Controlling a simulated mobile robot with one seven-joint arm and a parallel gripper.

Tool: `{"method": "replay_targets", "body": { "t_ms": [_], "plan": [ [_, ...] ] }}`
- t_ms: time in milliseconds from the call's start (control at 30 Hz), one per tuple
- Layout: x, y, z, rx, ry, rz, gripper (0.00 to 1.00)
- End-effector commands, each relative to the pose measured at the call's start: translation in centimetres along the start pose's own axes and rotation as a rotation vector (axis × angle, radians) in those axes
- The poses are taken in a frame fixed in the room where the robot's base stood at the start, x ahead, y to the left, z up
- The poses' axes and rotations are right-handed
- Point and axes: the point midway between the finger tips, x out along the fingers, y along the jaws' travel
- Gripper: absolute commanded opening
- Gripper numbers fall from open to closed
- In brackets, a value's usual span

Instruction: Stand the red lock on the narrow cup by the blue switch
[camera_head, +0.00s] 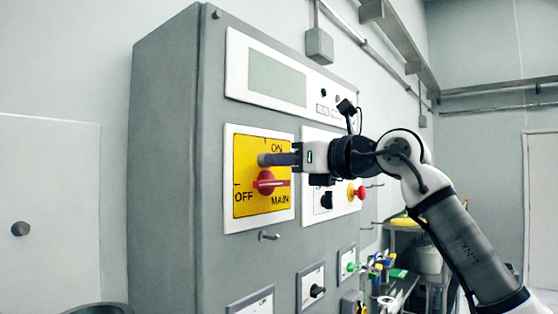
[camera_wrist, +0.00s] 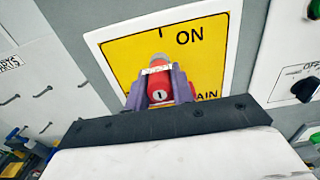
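The red lock (camera_wrist: 159,92), with a pale label and a keyhole, is at the yellow MAIN switch plate (camera_wrist: 125,55) in the wrist view. My gripper (camera_wrist: 160,88) has its two purple fingers close against both sides of the lock, with no clear gap. In the camera_head view my gripper (camera_head: 278,159) reaches left to the yellow plate (camera_head: 246,160), just above the red rotary handle (camera_head: 268,183). There the near finger hides most or all of the lock. I cannot make out the narrow cup or the blue switch for certain.
A tall grey cabinet (camera_head: 165,150) carries the switches. A hook (camera_head: 269,236) sticks out below the yellow plate. A black knob (camera_head: 326,200) and a red button (camera_head: 360,192) are to the right. A cluttered cart (camera_head: 400,285) stands behind, lower right.

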Motion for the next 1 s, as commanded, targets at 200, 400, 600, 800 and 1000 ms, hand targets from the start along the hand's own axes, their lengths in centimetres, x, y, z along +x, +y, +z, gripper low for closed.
{"method": "replay_targets", "body": {
  "t_ms": [200,400,600,800,1000],
  "plan": [
    [0.0,0.0,0.0,0.0,0.0,0.0,0.0],
    [-0.1,0.0,0.0,0.0,-0.001,0.0,0.0],
    [-0.9,0.0,0.0,0.001,-0.001,-0.001,0.0],
    [-1.7,0.0,0.0,0.0,-0.001,-0.001,0.0],
    [-2.5,0.0,0.0,-0.001,0.0,-0.001,0.0]
  ]
}}
